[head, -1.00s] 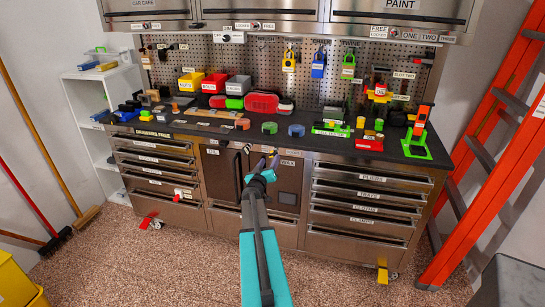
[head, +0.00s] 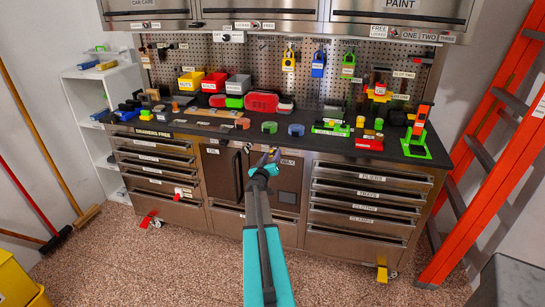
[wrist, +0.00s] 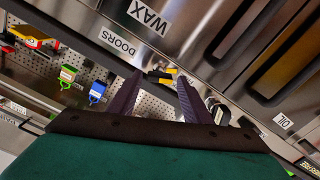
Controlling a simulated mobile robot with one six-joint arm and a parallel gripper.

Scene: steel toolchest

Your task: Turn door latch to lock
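My gripper (head: 272,154) is at the top of the two cabinet doors, under the counter edge, at the middle of the toolchest. In the wrist view my gripper (wrist: 160,77) has its two dark fingers apart. A small black and yellow latch (wrist: 166,73) shows between the fingertips, next to the DOORS label (wrist: 118,43). I cannot tell whether the fingers touch it. The right door carries the WAX label (head: 288,162), which also shows in the wrist view (wrist: 150,15). In the head view my gripper covers the latch, so its turn is hard to read there.
Drawers (head: 366,204) with protruding handles flank the doors. The dark counter (head: 230,129) above holds bins, tools and several coloured items. An orange ladder (head: 490,150) leans at the right, and a white shelf (head: 92,110) stands at the left. The floor in front is clear.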

